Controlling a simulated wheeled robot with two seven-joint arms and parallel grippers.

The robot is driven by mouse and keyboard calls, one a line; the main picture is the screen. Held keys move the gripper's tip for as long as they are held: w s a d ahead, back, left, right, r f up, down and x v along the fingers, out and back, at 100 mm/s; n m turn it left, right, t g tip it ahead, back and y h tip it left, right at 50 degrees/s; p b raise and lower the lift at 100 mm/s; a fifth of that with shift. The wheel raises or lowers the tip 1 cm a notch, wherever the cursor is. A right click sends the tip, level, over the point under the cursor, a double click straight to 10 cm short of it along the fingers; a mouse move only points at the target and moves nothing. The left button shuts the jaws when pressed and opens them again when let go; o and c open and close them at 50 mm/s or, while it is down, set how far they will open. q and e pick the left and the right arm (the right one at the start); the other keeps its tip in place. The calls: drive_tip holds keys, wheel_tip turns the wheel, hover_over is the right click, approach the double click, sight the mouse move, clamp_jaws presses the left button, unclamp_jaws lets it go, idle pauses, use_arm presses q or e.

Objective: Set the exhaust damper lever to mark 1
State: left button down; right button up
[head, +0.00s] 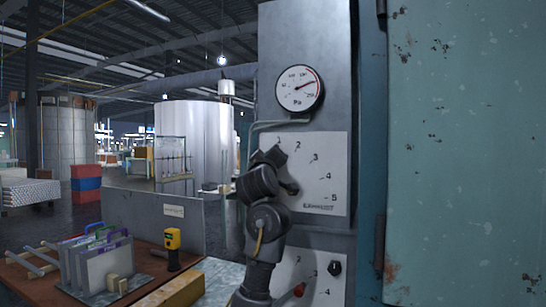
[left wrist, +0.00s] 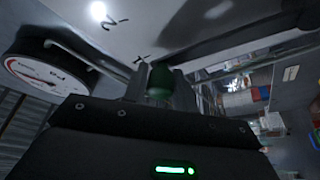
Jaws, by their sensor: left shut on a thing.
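The exhaust damper plate (head: 330,165) is a pale panel marked 1 to 5 in an arc, labelled "EXHAUST". My left gripper (head: 272,156) is in front of its left side, just below mark 1, and hides much of the lever in the head view. In the left wrist view, my left gripper (left wrist: 160,88) is shut on the lever's green knob (left wrist: 159,80). The knob is close to mark 1 (left wrist: 138,59), with mark 2 (left wrist: 117,22) farther off. I cannot tell whether the lever lines up exactly with mark 1. My right gripper is not in view.
A round Pa gauge (head: 299,89) is above the plate. Below is a second marked plate (head: 318,290) with a red knob (head: 299,290) and a black knob (head: 334,268). A teal cabinet (head: 465,150) stands close on the right. A bench with folders (head: 105,265) and a yellow device (head: 172,240) is at left.

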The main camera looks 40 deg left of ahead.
use_arm(q)
drive_tip(key=shift+a, duration=0.15)
drive_tip(key=c, duration=1.1)
unclamp_jaws()
drive_tip(key=shift+s+a, duration=0.1)
drive_tip(key=shift+c, duration=0.2)
drive_tip(key=shift+s+d+f, duration=0.2)
drive_tip(key=shift+s+d, duration=0.15)
drive_tip(key=v, duration=0.9)
drive_tip(key=shift+s, duration=0.4)
drive_tip(key=shift+d, duration=0.1)
